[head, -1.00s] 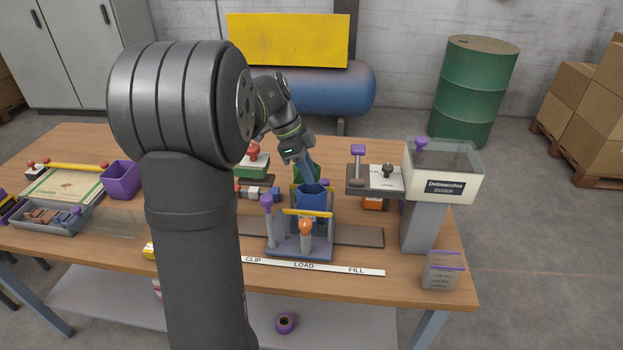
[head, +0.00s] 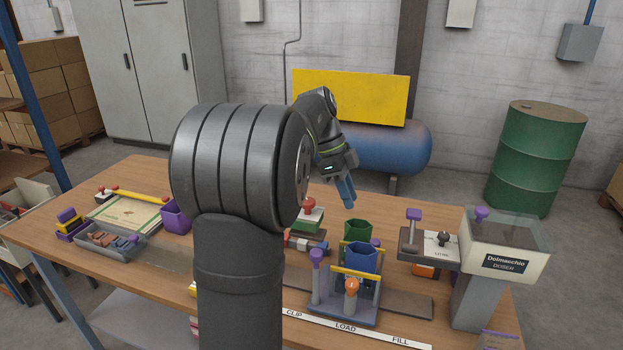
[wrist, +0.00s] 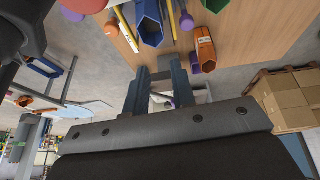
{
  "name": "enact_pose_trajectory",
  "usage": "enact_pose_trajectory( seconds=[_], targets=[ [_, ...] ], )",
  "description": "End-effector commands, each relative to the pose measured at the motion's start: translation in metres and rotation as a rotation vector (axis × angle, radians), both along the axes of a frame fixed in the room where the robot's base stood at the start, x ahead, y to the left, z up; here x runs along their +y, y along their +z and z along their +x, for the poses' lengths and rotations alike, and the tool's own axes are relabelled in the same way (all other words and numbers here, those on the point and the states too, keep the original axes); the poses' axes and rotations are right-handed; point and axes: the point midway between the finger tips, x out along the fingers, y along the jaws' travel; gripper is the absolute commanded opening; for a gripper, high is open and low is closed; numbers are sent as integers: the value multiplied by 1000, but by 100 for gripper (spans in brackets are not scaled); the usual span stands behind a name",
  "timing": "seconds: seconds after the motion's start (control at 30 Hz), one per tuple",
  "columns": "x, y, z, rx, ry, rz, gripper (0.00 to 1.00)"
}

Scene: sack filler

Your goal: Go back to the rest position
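My gripper (head: 347,200) is raised above the back of the wooden bench, fingers pointing down, clear of the containers below it. In the wrist view its two blue-grey fingers (wrist: 159,74) are apart with nothing between them, so it is open and empty. A blue open-topped container (head: 362,258) stands upright in the grey fixture with a yellow bar (head: 335,312); it also shows in the wrist view (wrist: 150,28). A green open container (head: 357,229) stands just behind it. My upper arm hides part of the bench's middle.
The doser (head: 505,264) stands at the bench's right end, beside a lever plate (head: 420,250). A red-knobbed block (head: 308,215) sits left of the green container. A grey tray (head: 108,245) and purple bin (head: 177,216) are at left. A blue tank (head: 400,148) stands behind the bench.

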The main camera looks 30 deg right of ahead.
Motion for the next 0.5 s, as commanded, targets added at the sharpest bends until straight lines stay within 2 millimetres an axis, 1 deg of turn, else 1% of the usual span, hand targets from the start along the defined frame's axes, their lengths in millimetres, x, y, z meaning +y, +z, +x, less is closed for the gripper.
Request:
enact_pose_trajectory(
  seconds=[0.17,0.5],
  targets=[
    [-4,-18,-7,3,-2,3,23],
    [-20,-79,-27,3,-3,3,23]
  ],
)
